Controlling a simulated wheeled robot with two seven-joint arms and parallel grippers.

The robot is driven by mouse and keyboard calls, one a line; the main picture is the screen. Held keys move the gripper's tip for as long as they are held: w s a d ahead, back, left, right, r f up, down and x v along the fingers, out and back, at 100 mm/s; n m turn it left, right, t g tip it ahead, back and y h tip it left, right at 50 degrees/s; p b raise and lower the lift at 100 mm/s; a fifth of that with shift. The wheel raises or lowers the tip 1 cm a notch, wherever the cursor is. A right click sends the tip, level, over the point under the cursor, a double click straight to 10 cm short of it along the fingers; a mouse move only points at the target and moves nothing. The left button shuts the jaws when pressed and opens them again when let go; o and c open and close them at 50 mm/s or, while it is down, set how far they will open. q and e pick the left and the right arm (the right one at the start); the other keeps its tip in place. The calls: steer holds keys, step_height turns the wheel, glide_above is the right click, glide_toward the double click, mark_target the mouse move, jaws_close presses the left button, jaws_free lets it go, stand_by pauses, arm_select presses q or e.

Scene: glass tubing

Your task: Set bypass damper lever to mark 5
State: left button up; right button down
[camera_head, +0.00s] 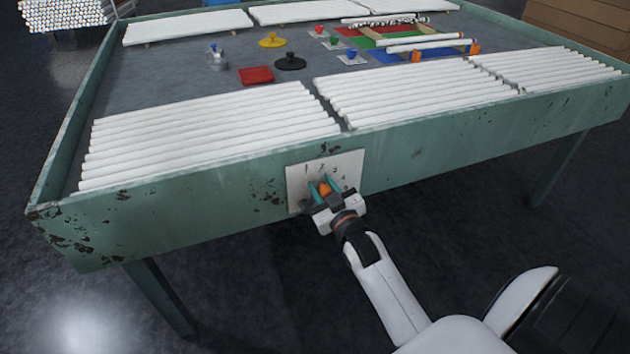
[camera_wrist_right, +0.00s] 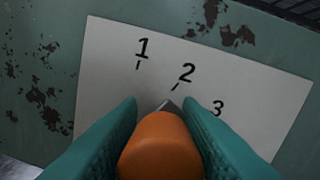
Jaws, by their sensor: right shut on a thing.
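The damper lever has an orange knob (camera_head: 325,188), which fills the lower middle of the right wrist view (camera_wrist_right: 160,148). It sits before a white plate (camera_head: 350,163) with black numbered marks on the table's front side. In the right wrist view the plate (camera_wrist_right: 108,75) shows marks 1, 2 and 3. A grey tip beyond the knob points up near the tick of mark 2. Mark 5 is hidden or too small to read. My right gripper (camera_head: 324,188) is shut on the knob, with a teal finger on each side. My left gripper is out of view.
The green, chipped table wall (camera_head: 220,215) surrounds the plate. White tubes (camera_head: 215,130) lie in rows along the table's front edge. Behind them are a red block (camera_head: 256,75), a black lid (camera_head: 290,62) and a yellow lid (camera_head: 272,41). The floor before the table is clear.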

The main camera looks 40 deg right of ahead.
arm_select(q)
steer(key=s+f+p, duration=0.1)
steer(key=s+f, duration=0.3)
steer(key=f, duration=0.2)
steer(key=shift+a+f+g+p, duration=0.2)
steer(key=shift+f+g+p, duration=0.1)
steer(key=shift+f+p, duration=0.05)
arm_select(e)
steer(key=s+d+f+m, duration=0.1)
steer(key=d+f+m, duration=0.3)
steer(key=f+m, duration=0.3)
steer(key=shift+s+m+h, duration=0.15)
steer(key=shift+m+h, duration=0.15)
steer(key=shift+m, duration=2)
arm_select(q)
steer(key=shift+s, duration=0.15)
arm_select(e)
steer(key=shift+f, duration=0.15)
steer(key=c, duration=1.1)
jaws_free()
steer(key=shift+c, duration=0.2)
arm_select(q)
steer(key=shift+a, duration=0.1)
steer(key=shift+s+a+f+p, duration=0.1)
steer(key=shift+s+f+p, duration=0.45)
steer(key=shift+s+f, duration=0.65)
arm_select(e)
steer(key=v, duration=1.2)
